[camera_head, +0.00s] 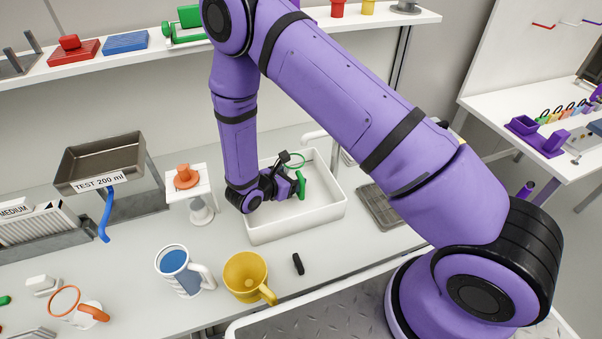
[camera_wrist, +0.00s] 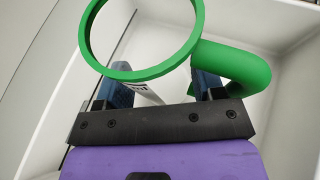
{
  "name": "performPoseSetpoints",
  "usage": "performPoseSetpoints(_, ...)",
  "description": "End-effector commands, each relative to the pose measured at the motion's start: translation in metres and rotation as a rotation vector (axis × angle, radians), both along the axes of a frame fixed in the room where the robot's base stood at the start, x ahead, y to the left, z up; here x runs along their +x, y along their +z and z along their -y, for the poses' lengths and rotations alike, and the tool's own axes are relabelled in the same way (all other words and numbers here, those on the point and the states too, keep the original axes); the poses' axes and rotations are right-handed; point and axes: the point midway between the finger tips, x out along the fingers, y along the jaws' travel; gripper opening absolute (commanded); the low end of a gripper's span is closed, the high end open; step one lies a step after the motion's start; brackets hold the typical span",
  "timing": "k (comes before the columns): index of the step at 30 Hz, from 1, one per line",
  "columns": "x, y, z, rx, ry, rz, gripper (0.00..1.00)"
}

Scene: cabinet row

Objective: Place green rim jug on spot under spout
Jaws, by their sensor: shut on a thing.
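The green rim jug shows in the head view as a green rim (camera_head: 296,161) and green handle inside the white basin. In the wrist view its green rim (camera_wrist: 132,74) and thick curved handle (camera_wrist: 240,66) are close up; its body is pale or clear and hard to make out. My gripper (camera_head: 297,184) is shut on the jug, by the rim and handle side; its fingers also show in the wrist view (camera_wrist: 163,88). A white tap spout (camera_head: 314,136) stands behind the basin. A blue spout (camera_head: 105,215) hangs from a grey tray labelled TEST 200 ml. A marked spot cannot be made out.
The white basin's walls (camera_head: 300,227) surround the jug. In front stand a blue-filled striped mug (camera_head: 172,261), a yellow mug (camera_head: 246,272) and a small black object (camera_head: 298,264). A white stand with an orange piece (camera_head: 187,176) is left of the basin. A shelf runs above.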

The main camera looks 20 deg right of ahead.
Motion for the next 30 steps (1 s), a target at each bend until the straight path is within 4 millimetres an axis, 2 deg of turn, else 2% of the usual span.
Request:
performPoseSetpoints(5,0.005,0.0,0.011,0.0,-0.003,0.0,0.34)
performPoseSetpoints(12,0.019,-0.003,0.04,-0.001,-0.002,-0.002,0.34)
performPoseSetpoints(15,0.019,-0.012,0.038,0.0,-0.001,-0.002,0.34)
performPoseSetpoints(26,0.019,-0.015,0.038,0.0,-0.001,0.0,0.34)
performPoseSetpoints(27,0.019,-0.015,0.038,0.0,-0.001,0.0,0.69)
performPoseSetpoints(30,0.019,-0.014,0.038,0.0,-0.001,0.0,0.88)
